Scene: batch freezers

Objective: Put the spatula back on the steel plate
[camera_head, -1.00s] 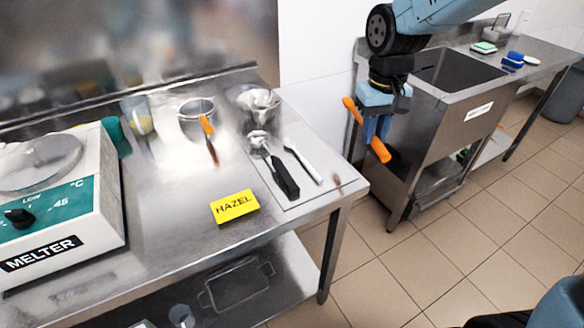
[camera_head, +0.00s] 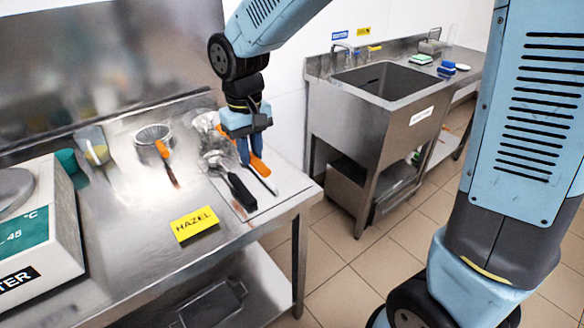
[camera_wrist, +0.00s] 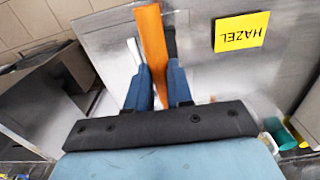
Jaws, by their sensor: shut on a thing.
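An orange spatula (camera_head: 259,166) is held in my gripper (camera_head: 249,160), its orange ends showing on both sides of the fingers. In the wrist view the orange spatula (camera_wrist: 152,42) runs forward from between the blue fingers (camera_wrist: 160,85). The steel plate (camera_head: 288,186) lies on the right end of the worktop. A black-handled scoop (camera_head: 242,192) and a thin pale utensil (camera_head: 264,182) lie on it. My gripper is over the plate's far part; I cannot tell whether the spatula touches the plate.
A yellow HAZEL card (camera_head: 195,224) lies at the worktop's front. A pot (camera_head: 153,134), another orange-handled tool (camera_head: 164,154), a metal vessel (camera_head: 207,122) and the melter (camera_head: 25,235) stand around the plate. The sink unit (camera_head: 385,105) is beyond a gap at right.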

